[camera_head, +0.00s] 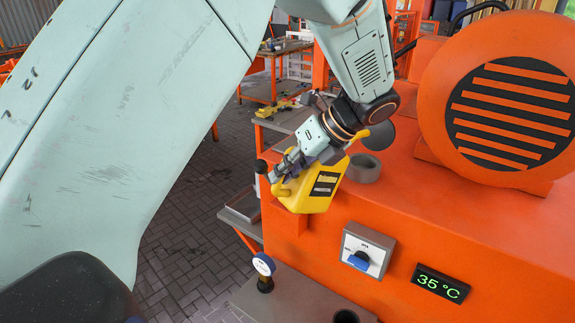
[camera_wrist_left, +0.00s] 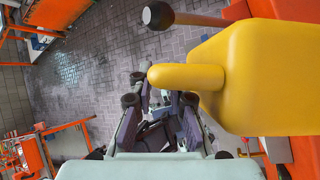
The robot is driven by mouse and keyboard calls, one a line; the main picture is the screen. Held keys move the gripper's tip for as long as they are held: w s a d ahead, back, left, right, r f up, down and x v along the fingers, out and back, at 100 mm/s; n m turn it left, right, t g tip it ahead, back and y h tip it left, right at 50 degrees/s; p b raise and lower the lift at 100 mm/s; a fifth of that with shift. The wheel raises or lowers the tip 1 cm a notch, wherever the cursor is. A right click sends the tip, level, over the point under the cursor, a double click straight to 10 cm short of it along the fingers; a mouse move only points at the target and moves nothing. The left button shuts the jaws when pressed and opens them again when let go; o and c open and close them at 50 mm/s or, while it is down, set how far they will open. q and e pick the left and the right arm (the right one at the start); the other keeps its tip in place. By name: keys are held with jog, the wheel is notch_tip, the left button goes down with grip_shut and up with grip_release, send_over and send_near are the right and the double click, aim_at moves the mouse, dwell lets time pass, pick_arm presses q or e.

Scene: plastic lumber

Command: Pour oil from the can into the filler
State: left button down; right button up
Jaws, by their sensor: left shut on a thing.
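The yellow oil can (camera_head: 318,187), with a black and white label, is in front of the orange machine's near top edge in the head view and looks tilted. My left gripper (camera_head: 290,172) is shut on its handle side. A yellow spout-like part (camera_head: 378,137) shows beyond my wrist. A short grey round collar (camera_head: 364,168), seemingly the filler, stands on the machine just right of the can. No oil stream shows. In the left wrist view the can (camera_wrist_left: 265,85) fills the upper right, beside my gripper fingers (camera_wrist_left: 155,105). My right gripper is not in view.
The orange machine (camera_head: 460,235) has a large slatted round housing (camera_head: 515,100). Its front carries a switch box with a blue knob (camera_head: 360,260) and a 35 °C display (camera_head: 440,283). A gauge (camera_head: 263,265) stands below. A black ball-ended lever (camera_head: 261,166) is close to my gripper.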

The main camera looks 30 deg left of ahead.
pick_arm(q)
jog(key=s+a+f+t+h+b, duration=0.1)
jog(key=s+a+t, duration=0.1)
jog(key=s, duration=0.4)
jog(key=s+a+f+n+t+b, duration=0.1)
jog(key=s+a+t+b, duration=0.1)
jog(key=s, duration=0.4)
jog(key=shift+s+a+f+h+b, duration=0.3)
jog(key=shift+a+f+h, duration=0.1)
jog(key=shift+a, duration=0.15)
dwell(0.7)
